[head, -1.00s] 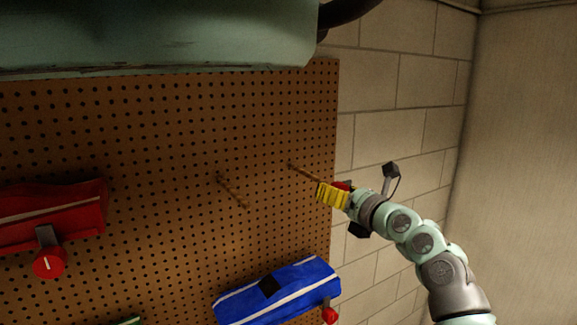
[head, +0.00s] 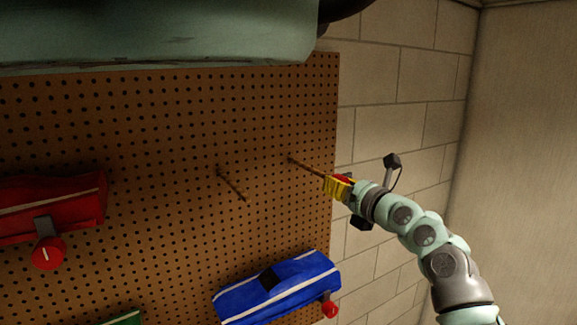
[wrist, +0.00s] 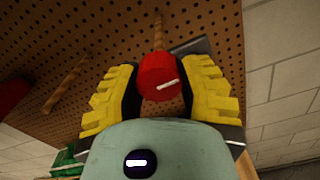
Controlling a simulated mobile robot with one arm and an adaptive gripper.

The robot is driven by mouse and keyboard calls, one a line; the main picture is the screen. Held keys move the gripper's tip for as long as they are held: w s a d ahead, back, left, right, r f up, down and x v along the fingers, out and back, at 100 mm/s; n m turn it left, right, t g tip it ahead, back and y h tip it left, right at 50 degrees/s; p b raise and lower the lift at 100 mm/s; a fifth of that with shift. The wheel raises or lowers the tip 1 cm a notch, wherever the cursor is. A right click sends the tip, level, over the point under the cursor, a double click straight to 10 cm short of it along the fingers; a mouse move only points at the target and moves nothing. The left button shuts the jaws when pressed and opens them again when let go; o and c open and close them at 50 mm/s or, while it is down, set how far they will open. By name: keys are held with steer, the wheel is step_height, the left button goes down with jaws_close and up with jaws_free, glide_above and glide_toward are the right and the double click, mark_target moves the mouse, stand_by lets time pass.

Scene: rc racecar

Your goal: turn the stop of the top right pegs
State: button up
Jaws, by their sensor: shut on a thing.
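The top right pair of pegs stands out from the pegboard: a left peg (head: 232,184) with a bare end and a right peg (head: 306,168). The red stop (wrist: 160,77) sits at the end of the right peg (wrist: 158,33), with a white mark slanting on its face. My gripper (head: 338,186) is at the end of that right peg, its yellow fingers on either side of the red stop. In the wrist view my gripper (wrist: 158,95) is shut on the red stop. The left peg (wrist: 65,84) shows to the left in the wrist view, clear of my fingers.
A blue car (head: 240,297) hangs lower on the pegboard (head: 150,130), with a red stop (head: 330,309) beside it. A red car (head: 75,190) with its red stop (head: 47,253) is at the left. A brick wall (head: 385,75) lies right of the board.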

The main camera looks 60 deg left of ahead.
steer(key=shift+f+n+b, duration=0.6)
steer(key=shift+n+b, duration=0.6)
steer(key=shift+b, duration=1.95)
steer(key=n+b, duration=0.1)
steer(key=b, duration=0.3)
steer(key=n+b, duration=0.1)
steer(key=b, duration=0.2)
steer(key=shift+r+n+b, duration=0.1)
steer(key=shift+n+b, duration=0.25)
steer(key=shift+n, duration=0.05)
steer(key=n+b, duration=0.2)
steer(key=b, duration=0.1)
steer(key=shift+r+b, duration=0.2)
steer(key=shift+b, duration=0.1)
steer(key=n, duration=0.1)
steer(key=n+b, duration=0.1)
steer(key=n, duration=0.3)
steer(key=shift+w+r, duration=0.15)
steer(key=shift+r, duration=0.1)
steer(key=n+b, duration=0.1)
steer(key=n, duration=0.4)
steer(key=shift+r+n, duration=0.1)
steer(key=shift+n, duration=0.2)
